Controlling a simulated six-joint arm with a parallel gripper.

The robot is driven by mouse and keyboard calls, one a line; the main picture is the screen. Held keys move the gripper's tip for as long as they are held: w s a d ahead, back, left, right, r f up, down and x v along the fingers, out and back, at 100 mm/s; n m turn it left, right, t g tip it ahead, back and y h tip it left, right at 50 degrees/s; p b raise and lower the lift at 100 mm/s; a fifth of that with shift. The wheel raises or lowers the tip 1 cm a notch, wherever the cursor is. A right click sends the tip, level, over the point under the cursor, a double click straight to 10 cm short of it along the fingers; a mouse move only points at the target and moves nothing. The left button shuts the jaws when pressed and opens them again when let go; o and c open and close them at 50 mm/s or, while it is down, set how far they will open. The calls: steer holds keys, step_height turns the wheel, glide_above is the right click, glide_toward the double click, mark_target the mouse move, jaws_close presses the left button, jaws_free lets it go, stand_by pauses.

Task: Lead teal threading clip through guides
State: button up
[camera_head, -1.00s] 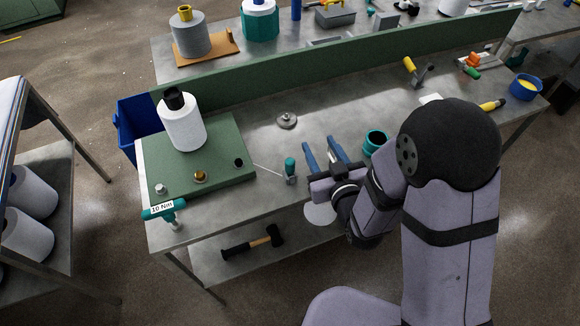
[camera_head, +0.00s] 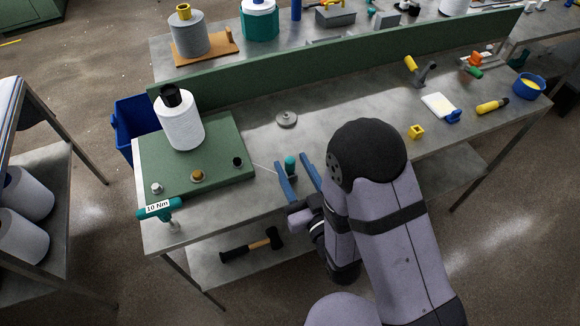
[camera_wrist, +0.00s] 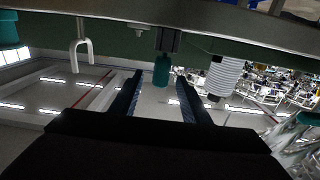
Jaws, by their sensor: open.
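The teal threading clip (camera_head: 290,164) stands on the bench just right of the green board (camera_head: 215,140). A thin white thread runs from it towards the board's black guide (camera_head: 238,161). My gripper (camera_head: 291,162) is open, with its blue fingers on either side of the clip. In the wrist view the clip (camera_wrist: 162,70) shows between the open fingers (camera_wrist: 160,78), with a gap on both sides. A brass guide (camera_head: 197,176) and a grey guide (camera_head: 157,188) stand along the board's front. A white yarn cone (camera_head: 180,122) stands at its back.
A teal 10 Nm tool (camera_head: 160,209) stands at the bench's front left corner. A grey disc (camera_head: 287,119) lies behind the clip. A yellow block (camera_head: 416,131), white pad (camera_head: 439,105) and blue bowl (camera_head: 527,87) are to the right. A green wall (camera_head: 330,62) runs along the back.

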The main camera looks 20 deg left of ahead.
steer(key=shift+w+a+b, duration=0.3)
steer(key=shift+w+a, duration=0.05)
steer(key=shift+w+a, duration=0.25)
steer(key=shift+f+p+x, duration=0.15)
steer(key=shift+p+x, duration=0.45)
steer(key=shift+x, duration=0.55)
steer(key=shift+f+p+x, duration=0.15)
steer(key=shift+p+x, duration=0.4)
steer(key=shift+x, duration=0.6)
steer(key=shift+s, duration=0.1)
steer(key=shift+c, duration=0.3)
jaws_close()
